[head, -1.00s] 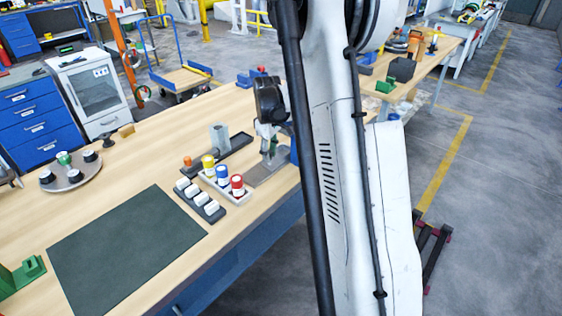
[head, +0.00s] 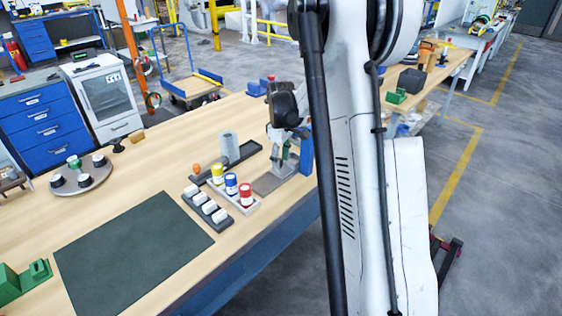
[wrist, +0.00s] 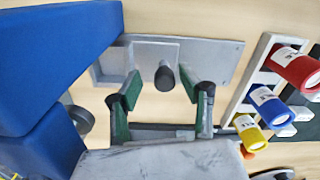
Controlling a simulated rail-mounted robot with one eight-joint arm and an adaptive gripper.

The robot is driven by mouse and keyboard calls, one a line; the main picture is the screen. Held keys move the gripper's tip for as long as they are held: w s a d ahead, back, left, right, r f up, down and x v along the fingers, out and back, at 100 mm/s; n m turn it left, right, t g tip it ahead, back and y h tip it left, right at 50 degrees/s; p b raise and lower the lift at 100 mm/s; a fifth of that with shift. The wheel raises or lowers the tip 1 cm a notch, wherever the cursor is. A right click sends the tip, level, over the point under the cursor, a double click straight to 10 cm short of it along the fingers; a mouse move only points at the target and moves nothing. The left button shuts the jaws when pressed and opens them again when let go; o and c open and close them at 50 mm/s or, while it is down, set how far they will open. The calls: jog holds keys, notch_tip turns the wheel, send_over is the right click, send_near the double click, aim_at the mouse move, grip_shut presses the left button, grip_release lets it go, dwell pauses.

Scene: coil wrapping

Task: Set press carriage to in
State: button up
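The press is a blue frame (wrist: 50,60) at the left of the wrist view; it also shows in the head view (head: 306,150), partly behind my gripper. A grey metal base plate (wrist: 215,58) extends from it, bearing a lighter sliding block, which looks like the carriage (wrist: 145,52), with a dark round knob (wrist: 164,77). My gripper (wrist: 160,88) is open, its green-padded fingers on either side of the knob with gaps on both sides. In the head view my gripper (head: 283,152) hangs over the plate (head: 274,181). Contact cannot be told.
Red, blue and yellow capped containers (head: 231,184) stand in a rack beside the plate. White blocks (head: 206,206) sit on a dark tray beside them. A grey cylinder (head: 229,146) stands behind. A dark green mat (head: 130,255) covers the front of the bench, clear of objects.

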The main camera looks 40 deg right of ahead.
notch_tip(320, 180, up, 11)
dwell(0.4)
jog(key=shift+r, duration=0.1)
dwell(0.3)
